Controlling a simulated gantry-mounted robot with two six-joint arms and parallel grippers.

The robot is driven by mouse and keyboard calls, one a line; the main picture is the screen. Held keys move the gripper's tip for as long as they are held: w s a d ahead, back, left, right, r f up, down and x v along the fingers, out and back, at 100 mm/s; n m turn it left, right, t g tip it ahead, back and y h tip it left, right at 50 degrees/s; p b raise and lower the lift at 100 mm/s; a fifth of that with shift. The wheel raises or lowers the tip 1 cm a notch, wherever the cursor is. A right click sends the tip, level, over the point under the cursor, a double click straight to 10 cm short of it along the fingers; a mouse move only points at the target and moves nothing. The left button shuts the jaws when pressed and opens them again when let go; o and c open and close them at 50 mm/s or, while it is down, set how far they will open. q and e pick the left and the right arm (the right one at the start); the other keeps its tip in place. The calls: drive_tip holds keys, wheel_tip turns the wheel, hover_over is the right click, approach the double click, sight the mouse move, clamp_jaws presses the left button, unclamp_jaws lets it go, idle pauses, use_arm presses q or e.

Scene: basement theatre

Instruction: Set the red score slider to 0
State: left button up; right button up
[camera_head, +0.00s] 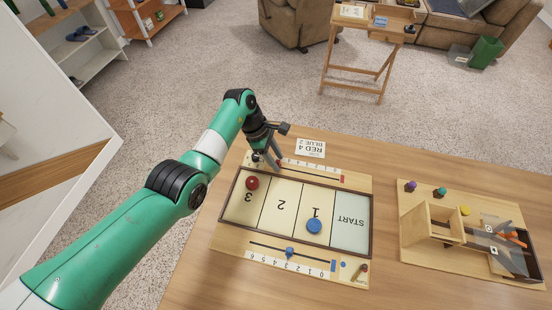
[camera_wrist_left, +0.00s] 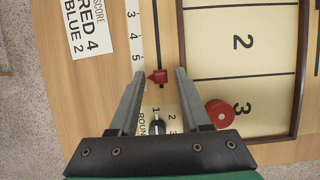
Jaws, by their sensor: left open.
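The red score slider (camera_wrist_left: 157,77) is a small red pointed block on a dark slot in the left wrist view, beside the scale just past the 5. My left gripper (camera_wrist_left: 160,73) is open, its fingertips on either side of the slider with gaps showing. Whether the fingers reach down to its height I cannot tell. In the head view the left gripper (camera_head: 266,163) is over the left end of the red score scale (camera_head: 312,170) and mostly hides the slider. A red block (camera_head: 342,179) marks the scale's right end. My right gripper is not in view.
A red puck (camera_head: 252,183) and blue puck (camera_head: 314,226) lie on the shuffleboard (camera_head: 280,215). The blue slider (camera_head: 290,252) is on the near scale. A score card (camera_head: 311,148) reads RED 4, BLUE 2. A round dial (camera_wrist_left: 157,125) sits close to the fingers. A wooden game (camera_head: 415,240) stands right.

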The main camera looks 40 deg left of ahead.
use_arm(q)
drive_tip(key=shift+c, duration=0.3)
clamp_jaws()
idle(1.1)
